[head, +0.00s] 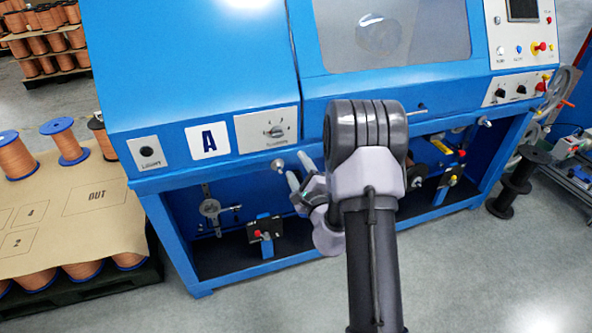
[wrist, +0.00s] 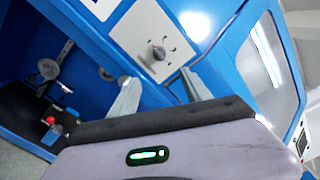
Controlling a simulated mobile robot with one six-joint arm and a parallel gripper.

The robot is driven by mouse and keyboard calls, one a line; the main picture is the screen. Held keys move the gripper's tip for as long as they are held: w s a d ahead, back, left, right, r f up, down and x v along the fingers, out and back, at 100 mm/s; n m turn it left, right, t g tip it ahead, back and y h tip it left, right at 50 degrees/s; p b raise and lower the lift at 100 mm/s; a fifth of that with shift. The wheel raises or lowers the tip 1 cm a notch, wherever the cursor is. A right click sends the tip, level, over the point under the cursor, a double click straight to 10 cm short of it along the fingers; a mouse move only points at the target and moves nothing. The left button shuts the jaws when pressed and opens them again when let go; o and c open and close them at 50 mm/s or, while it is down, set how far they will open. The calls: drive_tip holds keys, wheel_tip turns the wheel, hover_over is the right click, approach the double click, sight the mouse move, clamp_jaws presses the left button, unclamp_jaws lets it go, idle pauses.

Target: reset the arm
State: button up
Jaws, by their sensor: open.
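My gripper (head: 298,185) is in front of the blue machine (head: 200,80), near the upper edge of its open lower bay. In the wrist view my gripper (wrist: 158,92) shows two grey fingers spread well apart, with nothing between them. Beyond the fingers is the machine's grey panel with a rotary knob (wrist: 158,53). In the head view my arm rises from the bottom and hides part of the machine front and bay.
Pulleys and a small red-knobbed unit (head: 264,236) sit in the lower bay. Grey floor (head: 480,270) is clear in front.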

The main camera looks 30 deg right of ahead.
drive_tip(key=w+a+r+n+y, duration=0.25)
drive_tip(key=a+r+y, duration=0.35)
drive_tip(key=a, duration=0.3)
drive_tip(key=s+a+r+n+g+y, duration=0.2)
drive_tip(key=s+a+r+n+y, duration=0.15)
drive_tip(key=a, duration=0.45)
drive_tip(key=s+a+r+n+g+y, duration=0.3)
drive_tip(key=s+a+n, duration=0.1)
drive_tip(key=a, duration=0.3)
drive_tip(key=s+a+r+n+g+y, duration=0.2)
drive_tip(key=s+a+r+n+y, duration=0.15)
drive_tip(key=a, duration=0.45)
drive_tip(key=s+a+f+n+g+h, duration=0.1)
drive_tip(key=s+a+n+g, duration=0.15)
drive_tip(key=s, duration=0.55)
drive_tip(key=s+a+f+n+g+h, duration=0.15)
drive_tip(key=s+n+g, duration=0.25)
drive_tip(key=s, duration=0.4)
drive_tip(key=s+d+n+t+h, duration=0.1)
drive_tip(key=s+d+n+h, duration=0.1)
drive_tip(key=s+d+h, duration=0.4)
drive_tip(key=d+h, duration=0.1)
drive_tip(key=d, duration=0.2)
drive_tip(key=shift+s+f+t, duration=0.15)
drive_tip(key=shift+s+t, duration=0.2)
